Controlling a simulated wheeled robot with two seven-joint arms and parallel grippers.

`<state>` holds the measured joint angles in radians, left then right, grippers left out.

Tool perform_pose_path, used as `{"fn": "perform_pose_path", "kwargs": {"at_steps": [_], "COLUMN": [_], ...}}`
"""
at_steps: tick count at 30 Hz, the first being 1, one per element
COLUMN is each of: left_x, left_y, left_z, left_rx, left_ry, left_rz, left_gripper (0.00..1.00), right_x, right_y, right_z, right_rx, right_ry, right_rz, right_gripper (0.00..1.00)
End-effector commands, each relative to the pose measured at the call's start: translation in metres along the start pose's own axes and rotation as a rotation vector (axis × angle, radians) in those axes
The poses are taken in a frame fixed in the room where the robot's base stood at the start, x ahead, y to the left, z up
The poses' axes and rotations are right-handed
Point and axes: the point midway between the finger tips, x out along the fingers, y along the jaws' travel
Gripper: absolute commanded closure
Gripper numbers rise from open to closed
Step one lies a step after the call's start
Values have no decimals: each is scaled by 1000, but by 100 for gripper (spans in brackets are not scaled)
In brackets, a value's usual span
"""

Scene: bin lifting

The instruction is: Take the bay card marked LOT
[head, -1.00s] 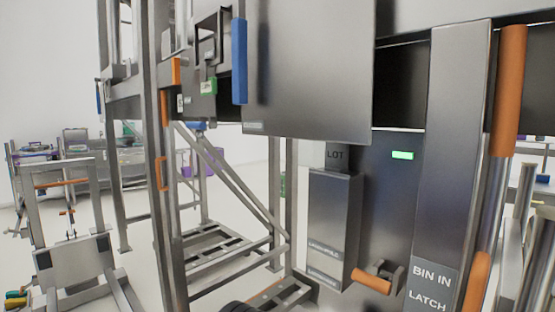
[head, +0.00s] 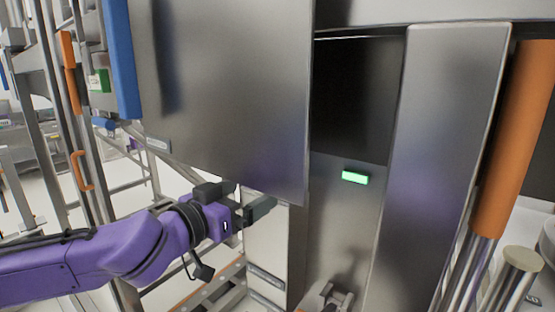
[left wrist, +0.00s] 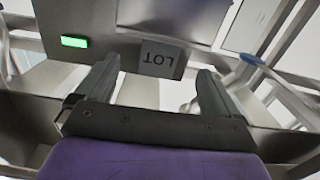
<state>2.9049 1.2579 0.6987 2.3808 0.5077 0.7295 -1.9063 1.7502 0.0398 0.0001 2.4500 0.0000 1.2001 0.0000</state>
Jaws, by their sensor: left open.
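The grey card marked LOT (left wrist: 160,58) shows upside down in the left wrist view, ahead of my left gripper (left wrist: 157,72) and between the lines of its two fingers. The fingers are open, one on each side, and no contact with the card is visible. In the head view my left gripper (head: 264,207) is at the lower edge of the large steel panel, above the pale card box (head: 266,250). The card is hidden there, behind the gripper and panel.
The large steel panel (head: 225,90) hangs close above my left gripper. A green light (head: 355,177) glows on the steel face to the right. An orange handle (head: 512,140) stands at far right, and a blue handle (head: 119,60) at upper left.

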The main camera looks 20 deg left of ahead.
Motion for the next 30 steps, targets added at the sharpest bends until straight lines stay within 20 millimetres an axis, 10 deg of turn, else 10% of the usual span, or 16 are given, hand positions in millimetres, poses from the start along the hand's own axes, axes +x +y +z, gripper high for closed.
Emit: {"fn": "perform_pose_path", "kwargs": {"at_steps": [30], "left_x": [95], "left_y": [-6], "left_z": [-23], "left_rx": [26], "left_ry": [39], "left_rz": [-7], "left_gripper": [4], "right_x": [11], "right_y": [-1], "right_z": [4], "right_rx": [0], "right_ry": [0], "right_rz": [0], "right_gripper": [45]}}
